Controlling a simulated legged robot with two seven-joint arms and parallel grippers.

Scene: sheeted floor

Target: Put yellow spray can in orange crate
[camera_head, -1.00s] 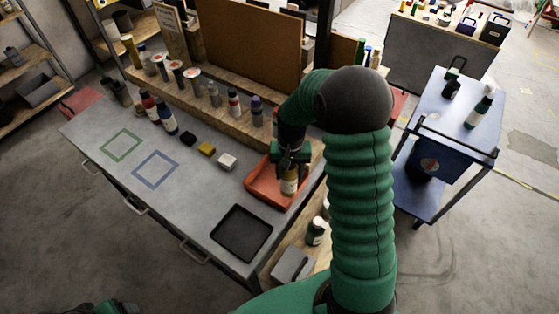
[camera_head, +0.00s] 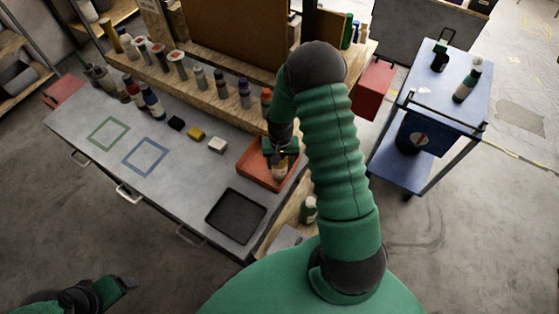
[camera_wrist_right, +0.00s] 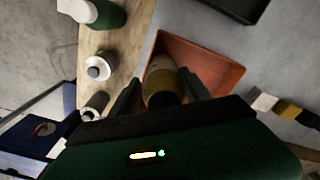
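The orange crate (camera_head: 252,172) sits at the right end of the grey table. The yellow spray can (camera_head: 279,172) is over or inside the crate, below my right gripper (camera_head: 281,152). In the right wrist view the can (camera_wrist_right: 162,82) is between the two fingers (camera_wrist_right: 160,88), with the orange crate (camera_wrist_right: 214,66) around and behind it. A narrow gap seems to show beside one finger, but contact is unclear. Whether the can touches the crate floor is hidden. My left gripper (camera_head: 122,288) is at the lower left, away from the table; its fingers are too small to judge.
A black tray (camera_head: 236,214) lies in front of the crate. Yellow (camera_head: 196,133) and white (camera_head: 217,145) blocks lie left of it. Several bottles and cans line the wooden shelf (camera_head: 205,100). A green bottle (camera_head: 308,210) stands right of the table. A blue cart (camera_head: 405,172) is farther right.

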